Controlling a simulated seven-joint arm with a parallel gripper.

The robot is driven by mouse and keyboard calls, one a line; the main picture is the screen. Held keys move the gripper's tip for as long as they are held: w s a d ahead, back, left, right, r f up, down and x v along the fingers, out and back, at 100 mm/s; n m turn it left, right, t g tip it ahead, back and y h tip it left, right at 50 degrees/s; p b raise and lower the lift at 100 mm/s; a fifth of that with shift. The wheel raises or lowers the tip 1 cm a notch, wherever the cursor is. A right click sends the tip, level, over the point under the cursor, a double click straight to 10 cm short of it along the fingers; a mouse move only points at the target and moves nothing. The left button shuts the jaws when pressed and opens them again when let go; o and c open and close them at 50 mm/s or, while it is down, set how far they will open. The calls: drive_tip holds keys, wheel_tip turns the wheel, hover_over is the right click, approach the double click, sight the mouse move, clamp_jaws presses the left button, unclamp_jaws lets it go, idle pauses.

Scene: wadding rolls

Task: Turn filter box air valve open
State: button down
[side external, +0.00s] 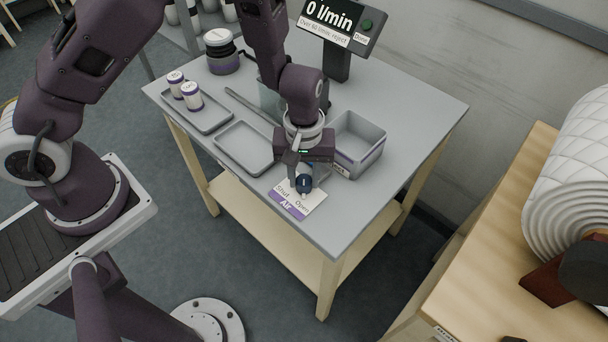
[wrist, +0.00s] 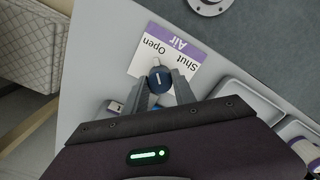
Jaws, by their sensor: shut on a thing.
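The air valve has a dark blue knob (side external: 304,183) at the table's front corner. Beside it lies a white and purple label (side external: 290,204) reading Shut, Open and Air. The wrist view shows the knob (wrist: 160,79) from above, with a short white line on its top, and the label (wrist: 182,44) around it. My gripper (side external: 299,176) points down with its fingers on either side of the knob, shut on it. The fingers also show in the wrist view (wrist: 160,87). A display (side external: 338,22) at the back reads 0 l/min.
An open grey bin (side external: 357,145) stands close to the right of my gripper. An empty grey tray (side external: 246,150) lies to the left, and another tray (side external: 211,125) holds two white jars (side external: 192,95). A dark lidded container (side external: 221,52) stands at the back left.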

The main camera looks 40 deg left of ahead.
sight(304, 179)
drive_tip(key=shift+n, duration=0.5)
drive_tip(key=c, duration=1)
unclamp_jaws()
drive_tip(key=shift+r, duration=0.1)
wheel_tip(304, 179, up, 7)
drive_tip(key=shift+r, duration=0.15)
drive_tip(key=s+a+r+m+t+h, duration=0.1)
drive_tip(key=s+a+r+m, duration=0.15)
drive_tip(key=r, duration=0.65)
drive_tip(key=s+a+r+m+t+h, duration=0.15)
drive_tip(key=s+r, duration=0.25)
drive_tip(key=r, duration=0.5)
drive_tip(key=s+a+r+m+t, duration=0.1)
drive_tip(key=s+a+r, duration=0.1)
drive_tip(key=s, duration=0.2)
drive_tip(key=s+a+r+m+t+y, duration=0.1)
drive_tip(key=s+a+m, duration=0.1)
drive_tip(key=s, duration=0.2)
drive_tip(key=s+a+r+m+t+y, duration=0.1)
drive_tip(key=s+a+r+m, duration=0.1)
drive_tip(key=s, duration=0.2)
drive_tip(key=shift+s+r+y, duration=0.2)
drive_tip(key=shift+r+y, duration=0.05)
drive_tip(key=shift+r, duration=0.05)
